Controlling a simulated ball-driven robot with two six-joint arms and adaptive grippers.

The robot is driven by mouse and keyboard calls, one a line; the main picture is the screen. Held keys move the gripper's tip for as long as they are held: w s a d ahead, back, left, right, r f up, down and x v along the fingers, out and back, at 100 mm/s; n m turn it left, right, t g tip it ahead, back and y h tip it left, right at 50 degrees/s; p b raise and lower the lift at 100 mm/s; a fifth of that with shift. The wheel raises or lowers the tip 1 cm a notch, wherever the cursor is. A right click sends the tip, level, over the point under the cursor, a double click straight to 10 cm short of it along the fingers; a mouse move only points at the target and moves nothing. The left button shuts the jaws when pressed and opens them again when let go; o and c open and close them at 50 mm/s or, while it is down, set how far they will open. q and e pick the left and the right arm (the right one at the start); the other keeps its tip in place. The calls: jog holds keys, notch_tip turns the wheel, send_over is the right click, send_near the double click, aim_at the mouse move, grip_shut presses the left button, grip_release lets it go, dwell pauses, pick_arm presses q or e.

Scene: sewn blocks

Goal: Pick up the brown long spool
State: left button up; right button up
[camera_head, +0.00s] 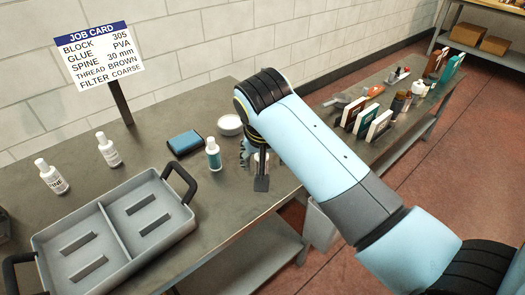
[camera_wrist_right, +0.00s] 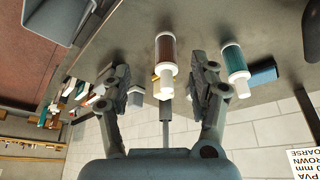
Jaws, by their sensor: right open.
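The brown long spool (camera_wrist_right: 166,50) has a brown middle and white ends. In the right wrist view it stands between the two fingers of my right gripper (camera_wrist_right: 163,88), with a gap visible on each side. In the head view my right gripper (camera_head: 258,170) is low over the bench's right part, and its arm and fingers hide most of the spool. The right gripper is open and holds nothing. A teal spool (camera_head: 213,153) with white ends stands just to its left; it also shows in the right wrist view (camera_wrist_right: 234,60). My left gripper is not in view.
A grey two-part tray (camera_head: 105,216) is at front left. Two white bottles (camera_head: 50,176) (camera_head: 108,149), a blue pad (camera_head: 185,143), a white round dish (camera_head: 230,125) and the job card (camera_head: 98,55) are behind it. A side bench (camera_head: 400,130) holds several small goods.

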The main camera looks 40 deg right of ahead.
aim_at(256, 156)
jog(key=shift+m, duration=0.3)
jog(key=w+f, duration=0.1)
jog(key=f, duration=0.1)
jog(key=w+d+f, duration=0.1)
jog(key=w+f, duration=0.1)
jog(key=shift+w+d+f, duration=0.2)
jog(key=shift+f, duration=0.1)
jog(key=x, duration=0.4)
jog(key=shift+w+d+f, duration=0.15)
jog(key=shift+w+d, duration=0.1)
jog(key=shift+w, duration=0.05)
jog(key=c, duration=1.2)
